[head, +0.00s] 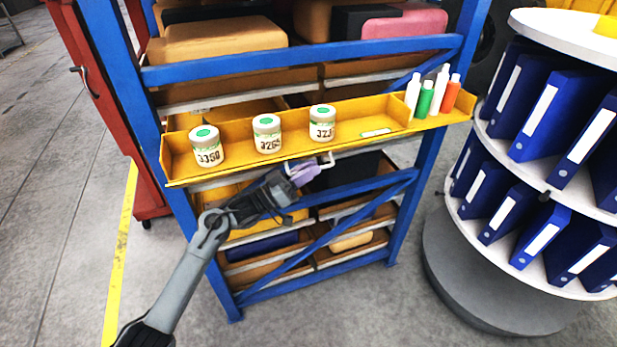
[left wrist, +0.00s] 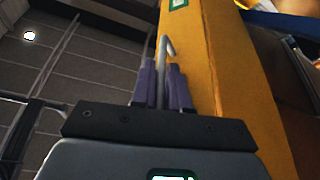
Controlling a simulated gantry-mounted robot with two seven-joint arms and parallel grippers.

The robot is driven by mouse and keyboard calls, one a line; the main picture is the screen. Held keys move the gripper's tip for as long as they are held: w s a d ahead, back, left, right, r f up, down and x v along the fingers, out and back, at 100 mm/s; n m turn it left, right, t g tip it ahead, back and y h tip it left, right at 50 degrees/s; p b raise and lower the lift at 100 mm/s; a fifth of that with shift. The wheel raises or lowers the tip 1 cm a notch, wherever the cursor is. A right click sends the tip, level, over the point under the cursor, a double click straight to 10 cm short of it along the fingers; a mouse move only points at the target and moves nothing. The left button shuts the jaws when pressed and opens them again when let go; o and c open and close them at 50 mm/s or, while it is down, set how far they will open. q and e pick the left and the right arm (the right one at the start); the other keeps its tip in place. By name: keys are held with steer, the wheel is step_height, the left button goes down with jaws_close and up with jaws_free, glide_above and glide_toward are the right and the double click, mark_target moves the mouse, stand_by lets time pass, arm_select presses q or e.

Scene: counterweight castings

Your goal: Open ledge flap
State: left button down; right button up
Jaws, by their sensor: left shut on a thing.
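A long yellow ledge (head: 350,132) runs across the front of the blue rack. A light metal bar handle (head: 328,163) sits at its lower front edge, near the middle. My left gripper (head: 303,173), with purple fingers, reaches up from below and is shut on this handle. In the left wrist view the purple fingers (left wrist: 163,88) stand on either side of the handle's bent grey bar (left wrist: 167,46), beside the yellow panel (left wrist: 220,75). The fingers partly hide the handle in the head view. My right gripper is not in view.
Several items stand on the ledge: three lidded jars (head: 267,134) and upright bottles (head: 424,100) at the right end. The blue rack (head: 300,64) holds bins behind. A round stand with blue binders (head: 548,115) is at right. A red cabinet (head: 105,95) is at left.

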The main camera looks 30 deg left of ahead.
arm_select(q)
steer(key=shift+w+a+f+m+g+h+b, duration=0.1)
steer(key=shift+f+m+g+h+b, duration=0.55)
steer(key=shift+m+b, duration=1.1)
steer(key=shift+w+a+f+m+g+h+b, duration=0.1)
steer(key=shift+f+m+g+h+b, duration=0.6)
steer(key=shift+m+b, duration=1.05)
steer(key=shift+f+m+g+h+b, duration=0.5)
steer(key=shift+m+g+h+b, duration=0.2)
steer(key=shift+m+b, duration=1)
steer(key=c, duration=1.5)
jaws_free()
steer(key=v, duration=1.1)
steer(key=shift+p, duration=0.3)
